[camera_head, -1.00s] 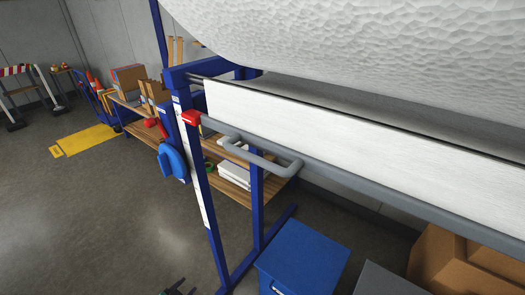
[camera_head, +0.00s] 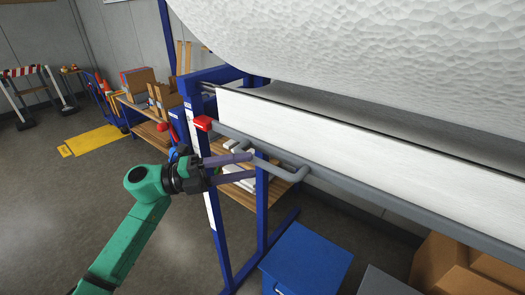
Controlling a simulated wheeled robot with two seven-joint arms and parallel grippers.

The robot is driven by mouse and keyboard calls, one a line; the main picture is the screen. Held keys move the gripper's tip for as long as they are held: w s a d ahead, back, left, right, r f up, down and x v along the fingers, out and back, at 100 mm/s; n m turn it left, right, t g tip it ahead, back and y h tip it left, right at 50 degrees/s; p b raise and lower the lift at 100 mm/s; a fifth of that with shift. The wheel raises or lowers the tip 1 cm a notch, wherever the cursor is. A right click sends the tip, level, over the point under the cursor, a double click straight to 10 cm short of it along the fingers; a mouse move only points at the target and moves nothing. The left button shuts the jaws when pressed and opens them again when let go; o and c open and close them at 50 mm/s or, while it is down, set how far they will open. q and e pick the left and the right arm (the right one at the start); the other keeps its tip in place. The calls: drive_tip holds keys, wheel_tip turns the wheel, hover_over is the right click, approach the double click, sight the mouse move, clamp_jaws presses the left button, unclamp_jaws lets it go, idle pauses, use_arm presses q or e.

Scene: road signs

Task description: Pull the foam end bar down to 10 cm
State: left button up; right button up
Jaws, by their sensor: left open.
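The foam sheet's end bar (camera_head: 355,187) is a long grey tube along the lower edge of the white foam (camera_head: 330,135), which hangs from a large roll (camera_head: 400,60). A grey loop handle (camera_head: 290,174) sticks out from the bar near its left end. A red piece (camera_head: 202,123) sits at the bar's left end, by the blue post with a white scale strip (camera_head: 211,212). My left gripper (camera_head: 252,165) is open, its fingers pointing right at the handle's left part and partly covering it. I cannot tell whether they touch it. My right gripper is not in view.
A blue bin (camera_head: 306,258) and a cardboard box (camera_head: 455,262) stand on the floor below the foam. A wooden shelf (camera_head: 240,197) is behind the blue frame. A yellow floor plate (camera_head: 92,139) lies at the left. The floor between is clear.

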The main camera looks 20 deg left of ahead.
sight(262, 160)
use_arm(q)
drive_tip(key=p+x, duration=0.1)
drive_tip(key=x, duration=0.3)
drive_tip(key=shift+d+r, duration=0.1)
drive_tip(key=shift+d, duration=0.25)
clamp_jaws()
idle(1.0)
